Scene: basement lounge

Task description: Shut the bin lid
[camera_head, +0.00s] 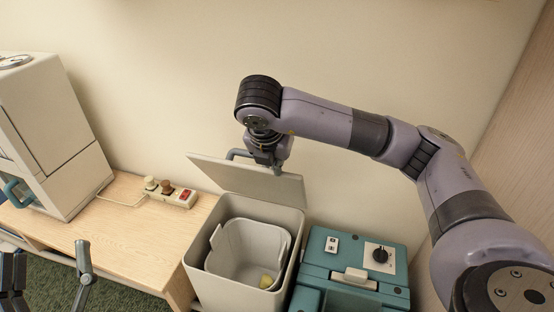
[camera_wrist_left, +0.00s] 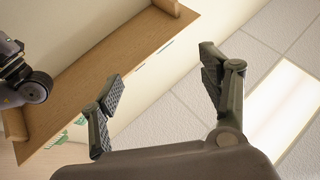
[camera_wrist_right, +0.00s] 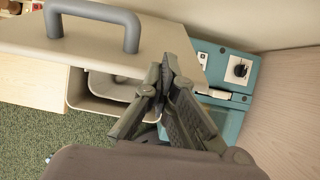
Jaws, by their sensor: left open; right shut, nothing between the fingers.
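The bin (camera_head: 197,282) is a light grey box with an inner bucket, and its top is open. Its lid (camera_head: 225,175) stands raised at the back, tilted up over the opening; it also shows in the right wrist view (camera_wrist_right: 125,62). A grey bar handle (camera_wrist_right: 131,32) is on the lid's outer face. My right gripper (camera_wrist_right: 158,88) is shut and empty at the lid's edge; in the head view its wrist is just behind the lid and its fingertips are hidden. I cannot tell whether it touches the lid. My left gripper (camera_wrist_left: 158,82) is open and empty, away from the bin.
A teal box (camera_head: 345,262) with a black knob stands close to the bin's right. A wooden table (camera_head: 130,235) at left holds a power strip (camera_head: 172,191) and a white appliance (camera_head: 50,140). A yellowish item (camera_head: 266,281) lies in the bin. A wall is close behind.

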